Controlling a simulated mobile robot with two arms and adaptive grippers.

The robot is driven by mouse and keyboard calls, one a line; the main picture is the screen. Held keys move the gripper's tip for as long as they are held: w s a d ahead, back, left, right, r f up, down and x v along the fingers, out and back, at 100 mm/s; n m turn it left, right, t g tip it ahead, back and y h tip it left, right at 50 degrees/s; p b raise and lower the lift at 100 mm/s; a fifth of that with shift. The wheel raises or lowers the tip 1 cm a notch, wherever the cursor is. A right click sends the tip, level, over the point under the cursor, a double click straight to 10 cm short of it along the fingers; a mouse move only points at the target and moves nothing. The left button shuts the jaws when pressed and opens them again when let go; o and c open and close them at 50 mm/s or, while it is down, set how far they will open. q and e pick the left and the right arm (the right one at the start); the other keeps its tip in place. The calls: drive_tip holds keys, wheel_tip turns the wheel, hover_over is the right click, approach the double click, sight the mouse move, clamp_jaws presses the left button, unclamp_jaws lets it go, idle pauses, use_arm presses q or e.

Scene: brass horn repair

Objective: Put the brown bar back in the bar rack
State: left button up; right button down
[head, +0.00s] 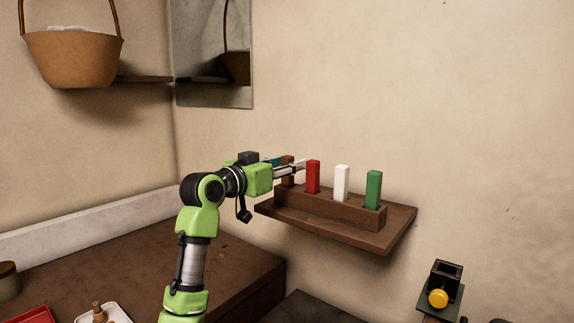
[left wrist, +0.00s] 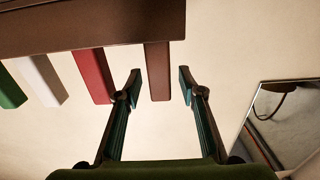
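The brown bar (head: 287,172) stands upright at the left end of the wooden bar rack (head: 330,209), left of the red bar. In the left wrist view, which is upside down, the brown bar (left wrist: 158,72) meets the rack's edge (left wrist: 90,25); how deep it sits is hidden. My left gripper (head: 287,166) reaches in from the left at the bar's upper part. In the left wrist view its two fingers (left wrist: 159,86) are spread on either side of the brown bar, with a gap showing on each side. My right gripper is not in view.
Red (head: 313,177), white (head: 342,183) and green (head: 374,190) bars stand in the rack. The rack is on a wall shelf (head: 402,232). A mirror (head: 213,60) and a basket (head: 75,60) are at upper left. A brown counter (head: 140,245) lies below.

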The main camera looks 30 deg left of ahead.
use_arm(q)
drive_tip(key=s, duration=1.2)
drive_tip(key=shift+a, duration=0.45)
drive_tip(key=shift+r, duration=0.1)
